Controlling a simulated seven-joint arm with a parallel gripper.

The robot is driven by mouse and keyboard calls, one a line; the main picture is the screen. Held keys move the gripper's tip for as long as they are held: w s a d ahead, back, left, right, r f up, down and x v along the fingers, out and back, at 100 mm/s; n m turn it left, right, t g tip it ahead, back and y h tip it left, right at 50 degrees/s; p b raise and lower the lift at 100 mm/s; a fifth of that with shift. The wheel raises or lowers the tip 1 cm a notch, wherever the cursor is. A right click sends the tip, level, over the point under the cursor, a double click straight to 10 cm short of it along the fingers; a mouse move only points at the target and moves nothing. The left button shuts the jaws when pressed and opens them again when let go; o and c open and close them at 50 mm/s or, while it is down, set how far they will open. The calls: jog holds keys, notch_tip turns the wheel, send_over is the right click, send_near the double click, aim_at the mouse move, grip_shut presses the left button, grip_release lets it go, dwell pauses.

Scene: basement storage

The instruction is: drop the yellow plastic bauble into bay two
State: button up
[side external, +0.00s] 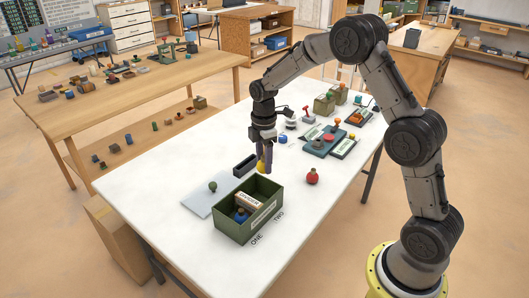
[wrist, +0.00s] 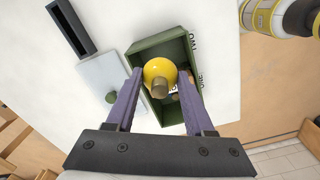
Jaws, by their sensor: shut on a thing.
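The yellow bauble (wrist: 158,72) is held between the two fingertips of my gripper (wrist: 160,78), its brownish cap toward the wrist camera. In the side external view my gripper (side external: 264,158) points down with the bauble (side external: 261,168), above the table by the box's far end. The green box (side external: 265,220) stands on the table, with ONE and TWO printed on the tabletop along its side. In the wrist view the box (wrist: 190,50) lies beneath the bauble, with TWO by its upper part. The bauble and fingers hide much of its inside, and I cannot make out a divider.
A cream labelled block (side external: 249,202) and a blue object (side external: 240,215) are in the box. A dark narrow tray (side external: 244,165) and a red bauble (side external: 312,176) stand nearby. Several devices crowd the table's far end.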

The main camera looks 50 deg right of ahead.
jog(key=shift+f, duration=0.55)
jog(key=o, duration=1.4)
jog(key=shift+r, duration=0.1)
notch_tip(320, 180, up, 14)
jog(key=shift+f, duration=0.15)
